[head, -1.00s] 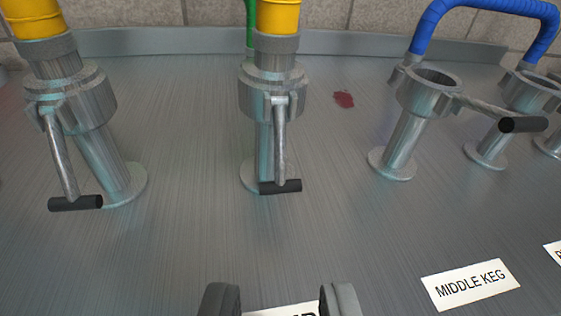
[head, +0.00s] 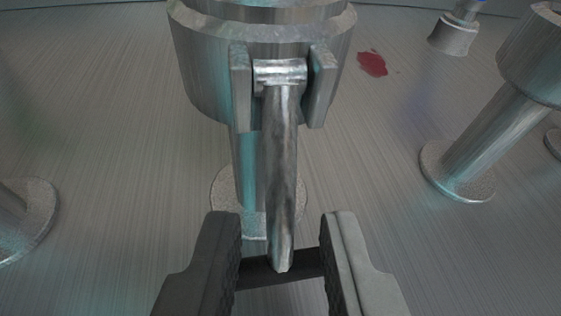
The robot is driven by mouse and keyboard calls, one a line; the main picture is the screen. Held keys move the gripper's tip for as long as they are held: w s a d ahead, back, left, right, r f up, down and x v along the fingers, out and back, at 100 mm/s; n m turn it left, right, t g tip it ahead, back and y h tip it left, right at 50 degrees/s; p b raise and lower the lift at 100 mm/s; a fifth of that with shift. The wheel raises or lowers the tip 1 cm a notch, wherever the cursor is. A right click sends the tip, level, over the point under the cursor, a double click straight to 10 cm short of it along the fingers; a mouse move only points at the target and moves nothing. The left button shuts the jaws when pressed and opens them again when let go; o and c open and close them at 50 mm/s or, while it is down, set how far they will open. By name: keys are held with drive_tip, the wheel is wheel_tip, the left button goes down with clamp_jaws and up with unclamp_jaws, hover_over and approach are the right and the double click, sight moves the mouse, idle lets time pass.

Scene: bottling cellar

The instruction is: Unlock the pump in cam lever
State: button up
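My gripper (head: 281,222) is open, with one dark finger on each side of the lever's lower end. The label and the hose are out of view.
Another post and coupling (head: 490,130) stand to the right, and part of a post foot (head: 30,215) shows at the left edge. A small metal fitting (head: 455,35) stands at the back right. A red stain (head: 372,62) marks the otherwise bare metal surface.

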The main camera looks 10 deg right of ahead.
drive_tip(key=shift+x, duration=1.4)
drive_tip(key=shift+c, duration=0.5)
clamp_jaws()
